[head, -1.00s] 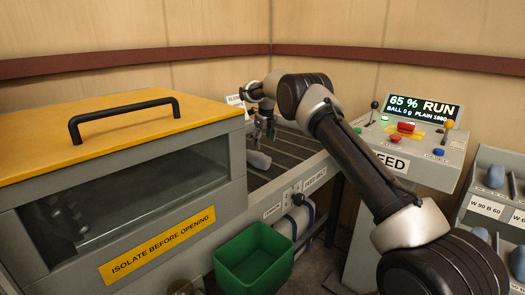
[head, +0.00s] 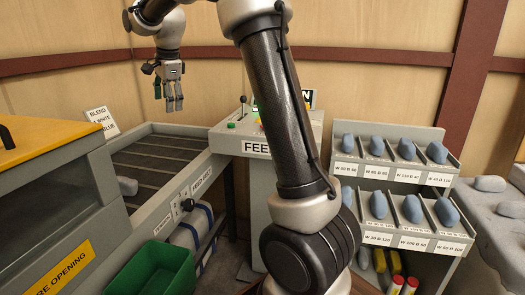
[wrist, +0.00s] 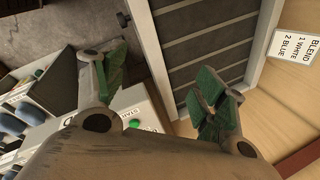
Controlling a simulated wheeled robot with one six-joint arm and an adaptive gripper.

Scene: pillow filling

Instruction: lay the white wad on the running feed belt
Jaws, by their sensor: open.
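The pale grey-white wad (head: 128,186) lies on the feed belt (head: 165,160), at its near left end beside the grey machine housing. The belt is a dark slatted bed between grey side walls; it also shows in the wrist view (wrist: 205,45), where no wad is visible on the part in sight. My gripper (head: 172,105) hangs in the air above the far right end of the belt, apart from the wad. In the wrist view my gripper (wrist: 160,78) has its green-padded fingers spread with nothing between them.
The feed console (head: 262,135) stands right of the belt, partly behind my arm. A rack (head: 400,165) holds several blue-grey wads in labelled slots. More pale wads (head: 490,184) lie on a grey surface at far right. A green bin (head: 155,268) sits below the belt.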

